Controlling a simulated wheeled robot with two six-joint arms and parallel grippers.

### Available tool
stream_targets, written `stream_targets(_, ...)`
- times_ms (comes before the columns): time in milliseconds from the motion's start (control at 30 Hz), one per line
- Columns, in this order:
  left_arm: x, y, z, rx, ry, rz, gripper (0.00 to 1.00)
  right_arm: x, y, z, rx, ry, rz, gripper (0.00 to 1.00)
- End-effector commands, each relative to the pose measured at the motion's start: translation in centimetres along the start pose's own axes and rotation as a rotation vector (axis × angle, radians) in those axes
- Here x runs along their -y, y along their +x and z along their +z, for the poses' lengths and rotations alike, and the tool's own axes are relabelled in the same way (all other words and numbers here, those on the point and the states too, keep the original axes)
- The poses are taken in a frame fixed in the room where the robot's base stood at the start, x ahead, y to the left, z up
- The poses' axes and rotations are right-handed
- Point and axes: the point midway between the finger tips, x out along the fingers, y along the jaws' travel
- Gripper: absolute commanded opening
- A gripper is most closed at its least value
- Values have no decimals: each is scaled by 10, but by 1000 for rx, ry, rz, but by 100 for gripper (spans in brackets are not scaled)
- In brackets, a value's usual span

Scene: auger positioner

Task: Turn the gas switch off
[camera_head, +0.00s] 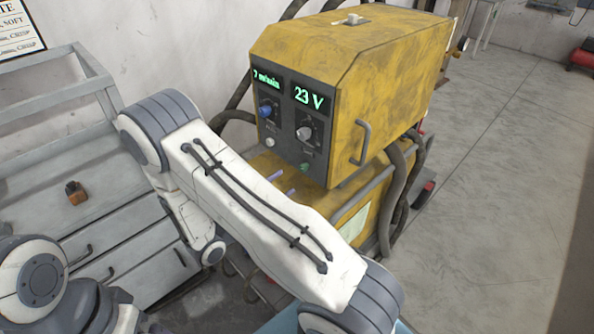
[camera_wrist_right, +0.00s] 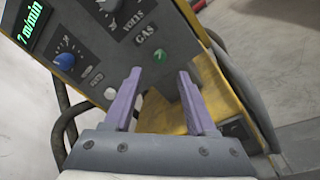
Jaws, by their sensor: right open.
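The gas switch (camera_head: 305,168) is a small green knob low on the dark front panel of the yellow welding machine (camera_head: 350,70). In the right wrist view the green switch (camera_wrist_right: 160,57) sits just below the "GAS" label. Its exact setting is too small to tell. My right gripper (camera_head: 283,183) has purple fingers and is in front of the panel's lower edge. In the wrist view the right gripper (camera_wrist_right: 159,76) is open and empty, with the switch showing between and just beyond its fingertips, apart from them. My left gripper is not in view.
A blue knob (camera_head: 266,111), a grey volts knob (camera_head: 304,133) and a pale button (camera_head: 270,142) share the panel. A handle (camera_head: 362,142) and thick hoses (camera_head: 397,185) are on the machine's right. A grey drawer cabinet (camera_head: 110,230) stands left. The floor (camera_head: 490,190) at right is clear.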

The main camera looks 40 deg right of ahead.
Motion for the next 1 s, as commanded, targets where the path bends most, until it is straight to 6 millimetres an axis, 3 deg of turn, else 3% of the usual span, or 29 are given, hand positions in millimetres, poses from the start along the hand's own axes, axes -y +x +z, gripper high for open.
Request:
stream_targets(100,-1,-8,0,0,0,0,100,0,25,3,5,-3,-6,57)
stream_targets(333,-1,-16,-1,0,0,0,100,0,59,2,3,-1,-4,57)
stream_targets(500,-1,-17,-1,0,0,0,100,0,70,1,2,-1,-3,57)
stream_targets(767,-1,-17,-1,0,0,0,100,1,70,1,0,-1,-2,57)
stream_targets(900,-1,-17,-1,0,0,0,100,1,70,1,0,-1,-2,7)
stream_targets(933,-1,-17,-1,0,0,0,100,1,70,1,0,-1,-2,0)
stream_targets(1000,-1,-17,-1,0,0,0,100,1,70,1,0,-1,-2,0)
